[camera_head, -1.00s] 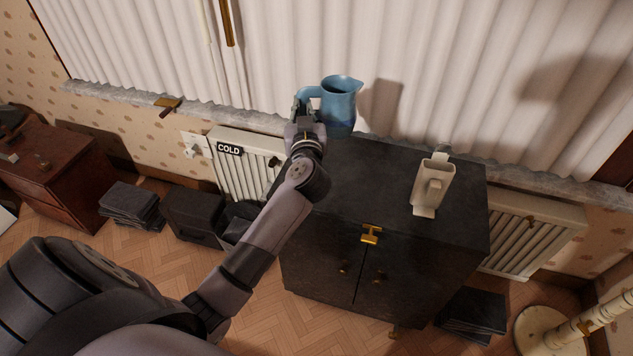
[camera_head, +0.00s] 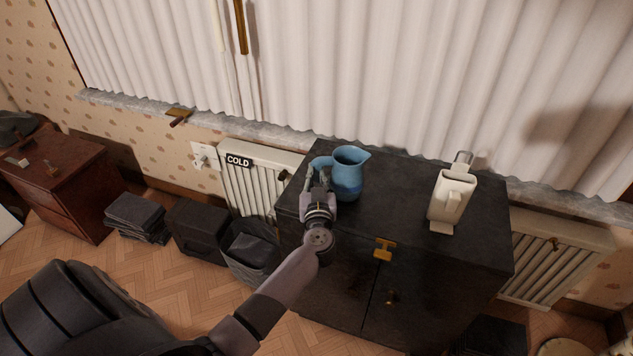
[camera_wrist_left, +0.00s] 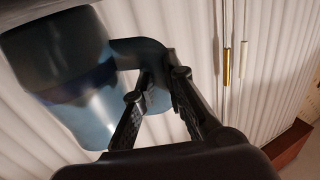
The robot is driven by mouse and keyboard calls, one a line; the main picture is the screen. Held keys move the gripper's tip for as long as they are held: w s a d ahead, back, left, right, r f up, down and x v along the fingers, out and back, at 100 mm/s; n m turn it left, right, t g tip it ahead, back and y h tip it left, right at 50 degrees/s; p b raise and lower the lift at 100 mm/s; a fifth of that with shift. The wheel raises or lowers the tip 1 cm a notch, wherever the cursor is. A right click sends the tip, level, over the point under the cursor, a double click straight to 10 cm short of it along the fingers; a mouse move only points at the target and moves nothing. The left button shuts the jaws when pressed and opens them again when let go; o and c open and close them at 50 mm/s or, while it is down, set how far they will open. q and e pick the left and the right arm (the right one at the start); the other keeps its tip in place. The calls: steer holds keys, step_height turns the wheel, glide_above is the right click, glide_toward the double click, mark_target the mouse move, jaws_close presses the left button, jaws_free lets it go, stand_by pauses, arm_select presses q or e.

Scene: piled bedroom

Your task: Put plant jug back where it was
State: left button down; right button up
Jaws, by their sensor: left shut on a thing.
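The blue plant jug (camera_head: 348,174) is upright at the back left part of the black cabinet top (camera_head: 400,180). I cannot tell whether its base touches the top or hangs just above it. My left gripper (camera_head: 318,172) is shut on the jug's handle, on the jug's left side. In the left wrist view the jug (camera_wrist_left: 75,75) fills the upper left, and the fingers of the left gripper (camera_wrist_left: 158,82) close around its dark handle. My right gripper is not in view.
A cream jug-like object (camera_head: 452,198) stands on the right of the cabinet top. A white pleated curtain (camera_head: 400,80) and a stone sill (camera_head: 150,112) lie behind. A radiator (camera_head: 255,185) is at left. The cabinet top between the two jugs is clear.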

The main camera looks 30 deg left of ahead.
arm_select(q)
steer(key=shift+f, duration=0.25)
steer(key=shift+f, duration=0.1)
steer(key=c, duration=1.7)
jaws_free()
steer(key=shift+f, duration=0.1)
steer(key=shift+o, duration=0.2)
